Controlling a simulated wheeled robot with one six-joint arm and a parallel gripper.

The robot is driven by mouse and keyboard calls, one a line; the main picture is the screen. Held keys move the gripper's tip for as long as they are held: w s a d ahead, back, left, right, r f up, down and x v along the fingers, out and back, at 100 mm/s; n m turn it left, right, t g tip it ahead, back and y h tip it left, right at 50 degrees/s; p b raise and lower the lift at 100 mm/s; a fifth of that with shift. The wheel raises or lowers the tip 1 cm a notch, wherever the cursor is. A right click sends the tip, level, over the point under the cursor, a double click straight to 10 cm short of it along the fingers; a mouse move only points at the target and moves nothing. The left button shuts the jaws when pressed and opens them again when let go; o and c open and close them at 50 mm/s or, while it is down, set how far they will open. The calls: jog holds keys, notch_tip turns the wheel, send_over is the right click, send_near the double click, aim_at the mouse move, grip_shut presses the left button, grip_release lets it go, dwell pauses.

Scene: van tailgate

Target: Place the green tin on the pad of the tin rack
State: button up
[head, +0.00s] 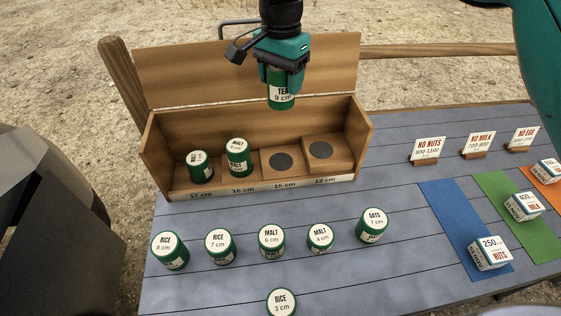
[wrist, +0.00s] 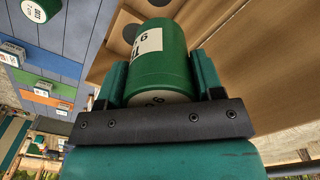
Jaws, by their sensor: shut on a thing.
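My gripper (head: 283,84) is shut on a green tin (head: 281,102) with a white label reading TEA 9 cm. The tin is upright and hangs in the air above the wooden tin rack (head: 160,155). In the wrist view the tin (wrist: 160,68) sits between the two green fingers. The rack's front edge carries labels from 17 cm at the left to 12 cm at the right. Its two right steps show bare dark round pads, one (head: 281,161) at 15 cm and one (head: 320,150) at 12 cm. Green tins (head: 201,168) and (head: 238,158) stand in the two left places.
Several green tins, such as a RICE tin (head: 170,251), stand on the grey slatted table in front of the rack. Small cartons (head: 490,253) stand on blue, green and orange strips at the right, with sign cards (head: 428,150) behind. The rack's raised back board (head: 180,75) stands behind.

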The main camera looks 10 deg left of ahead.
aim_at(282, 106)
notch_tip(282, 106, down, 19)
jog(key=shift+f+p, duration=0.1)
jog(key=shift+p, duration=1.1)
jog(key=shift+f, duration=0.1)
jog(key=o, duration=1)
notch_tip(282, 106, up, 12)
jog(key=shift+r+b, duration=0.2)
jog(key=shift+b, duration=0.9)
